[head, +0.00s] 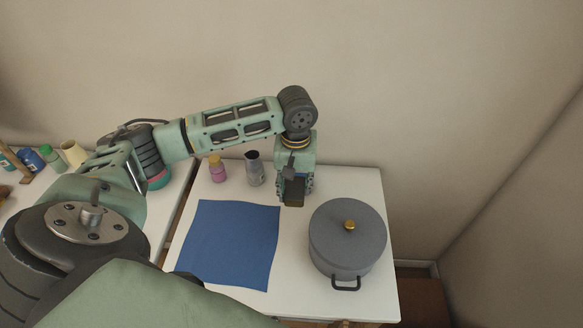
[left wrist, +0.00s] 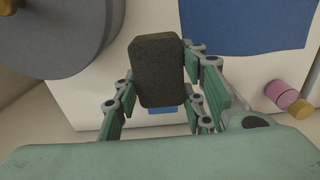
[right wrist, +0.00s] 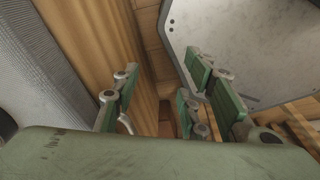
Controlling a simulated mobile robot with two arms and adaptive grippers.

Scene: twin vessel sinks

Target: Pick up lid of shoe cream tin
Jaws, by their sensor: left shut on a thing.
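My left gripper (head: 297,186) points down over the back of the white table, between a grey bottle and a grey pot. It is shut on a dark brown, rounded block (head: 293,192). In the left wrist view the block (left wrist: 160,72) sits between the two green fingers and hides what is behind it. A small blue patch (left wrist: 166,109) shows just past the block's end; I cannot tell what it is. I cannot make out a shoe cream tin or its lid. My right gripper (right wrist: 165,100) is open and empty, seen only in the right wrist view.
The grey pot (head: 335,250) with a gold-knobbed lid stands at the table's right. A blue cloth (head: 230,245) lies flat at left. A pink bottle (head: 217,170) and the grey bottle (head: 254,170) stand at the back. Bare white table (head: 292,235) lies between cloth and pot.

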